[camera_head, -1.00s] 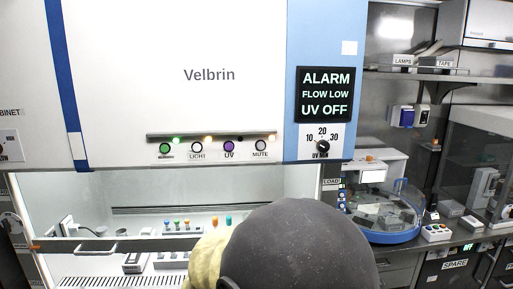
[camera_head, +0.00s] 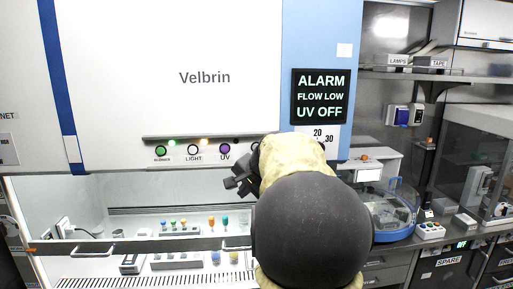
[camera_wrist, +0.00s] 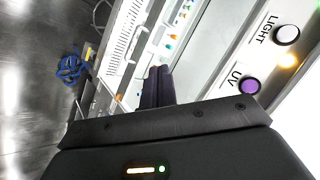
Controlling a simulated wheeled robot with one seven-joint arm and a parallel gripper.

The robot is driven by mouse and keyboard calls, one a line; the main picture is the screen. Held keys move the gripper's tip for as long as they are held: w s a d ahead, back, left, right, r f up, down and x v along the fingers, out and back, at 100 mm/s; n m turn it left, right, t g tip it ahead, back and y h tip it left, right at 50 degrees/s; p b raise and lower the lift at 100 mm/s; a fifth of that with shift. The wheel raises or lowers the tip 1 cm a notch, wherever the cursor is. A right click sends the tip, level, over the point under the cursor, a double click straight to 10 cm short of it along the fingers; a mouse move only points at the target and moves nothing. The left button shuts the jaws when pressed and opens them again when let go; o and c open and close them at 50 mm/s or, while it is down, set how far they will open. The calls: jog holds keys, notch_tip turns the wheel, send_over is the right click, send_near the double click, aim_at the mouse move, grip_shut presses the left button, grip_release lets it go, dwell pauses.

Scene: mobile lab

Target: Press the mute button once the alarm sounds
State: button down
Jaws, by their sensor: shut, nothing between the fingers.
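The cabinet display (camera_head: 320,97) reads ALARM, FLOW LOW, UV OFF. The button row on the white cabinet front shows a green button (camera_head: 160,151), a white LIGHT button (camera_head: 193,150) and a purple UV button (camera_head: 225,149). The mute button, right of UV, is mostly or wholly hidden behind my arm in the head view and is out of the wrist view. My gripper (camera_head: 232,184) is shut and empty, just below the button row in the picture, pointing left. The wrist view shows its dark fingers (camera_wrist: 155,86), with the LIGHT and UV buttons to their right.
A ledge (camera_head: 190,138) runs above the buttons. The dial (camera_head: 318,138) below the display is partly covered by my arm. The cabinet opening below holds several coloured-top items (camera_head: 185,224). A round blue-rimmed device (camera_head: 392,212) stands on the right bench.

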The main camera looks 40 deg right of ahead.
jog(key=d+r+m+t, duration=0.1)
jog(key=d+r+m, duration=0.1)
jog(key=d+r, duration=0.4)
jog(key=shift+s+r+h, duration=0.4)
jog(key=shift+s+r, duration=0.05)
jog(key=shift+r, duration=0.25)
jog(key=w+d+p, duration=0.4)
jog(key=w+p, duration=0.1)
jog(key=w, duration=0.2)
jog(key=shift+w+d+p, duration=0.25)
jog(key=shift+d+p, duration=0.1)
jog(key=shift+t, duration=0.3)
jog(key=shift+w, duration=0.1)
dwell(0.9)
jog(key=shift+w+d+p, duration=0.2)
jog(key=shift+w+p, duration=0.05)
jog(key=shift+p, duration=0.1)
